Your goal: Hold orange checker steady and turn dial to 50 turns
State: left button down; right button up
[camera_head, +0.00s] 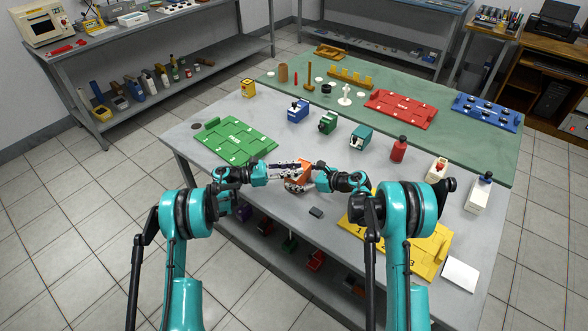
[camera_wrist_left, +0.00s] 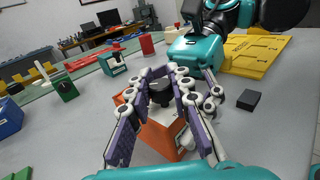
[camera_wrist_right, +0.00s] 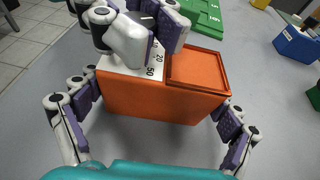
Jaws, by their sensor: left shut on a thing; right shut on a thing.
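The orange checker (camera_head: 303,170) is at the near edge of the grey table between my two grippers. It also shows in the left wrist view (camera_wrist_left: 168,138) and the right wrist view (camera_wrist_right: 160,98). My left gripper (camera_wrist_left: 163,78) is shut on the black dial (camera_wrist_left: 160,96) on the checker's pale face. My right gripper (camera_wrist_right: 155,105) is shut on the checker, one finger on each side of its body. Scale marks 20 and 50 show on the pale face in the right wrist view.
A green board (camera_head: 236,139) lies left of the checker and a yellow numbered board (camera_head: 425,243) lies to the right. A small dark block (camera_head: 316,212) lies in front. Blue, green and teal boxes (camera_head: 360,138) stand farther back.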

pick_arm(q)
jog(key=shift+m+g, duration=1.3)
jog(key=shift+g, duration=1.1)
jog(key=c, duration=1.3)
grip_release()
jog(key=shift+r, duration=0.1)
notch_tip(320, 180, up, 10)
jog(key=shift+f, duration=0.1)
jog(key=shift+c, duration=0.2)
